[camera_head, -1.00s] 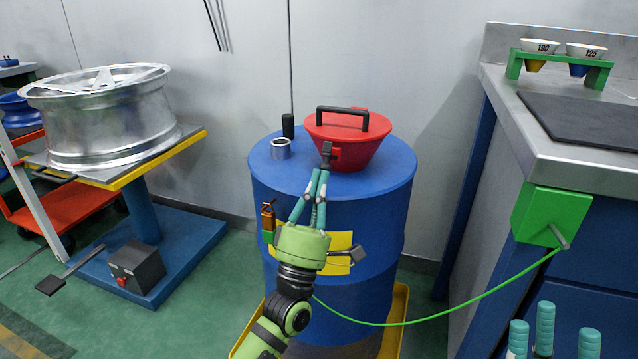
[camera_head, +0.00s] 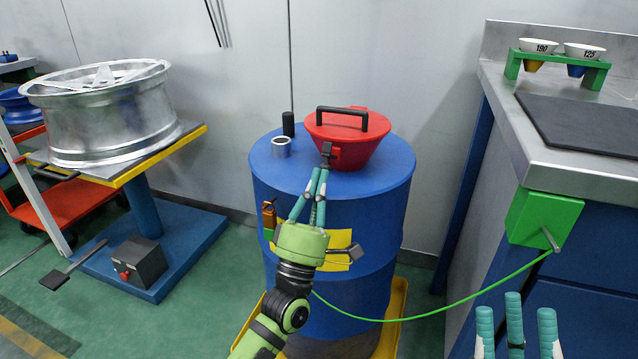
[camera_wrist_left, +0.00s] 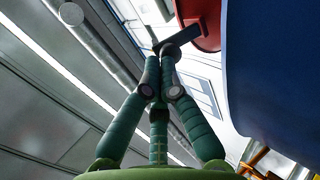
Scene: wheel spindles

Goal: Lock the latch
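A red funnel (camera_head: 350,150) with a black lid handle stands on the blue drum (camera_head: 385,205). A small dark grey latch (camera_head: 327,149) is on the front of its rim. It also shows as a dark bar in the left wrist view (camera_wrist_left: 181,39), against the red rim (camera_wrist_left: 203,22). My left gripper (camera_head: 317,172) points up from below, its fingers drawn together just under the latch. In the left wrist view the fingertips (camera_wrist_left: 160,62) are at the bar's lower end; I cannot tell whether they touch it. My right gripper (camera_head: 515,312) is at the bottom right, fingers spread and empty.
A metal ring (camera_head: 281,148) and a black cylinder (camera_head: 288,124) stand on the drum top, left of the funnel. A green cable (camera_head: 450,310) runs to the bench (camera_head: 580,170) at right.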

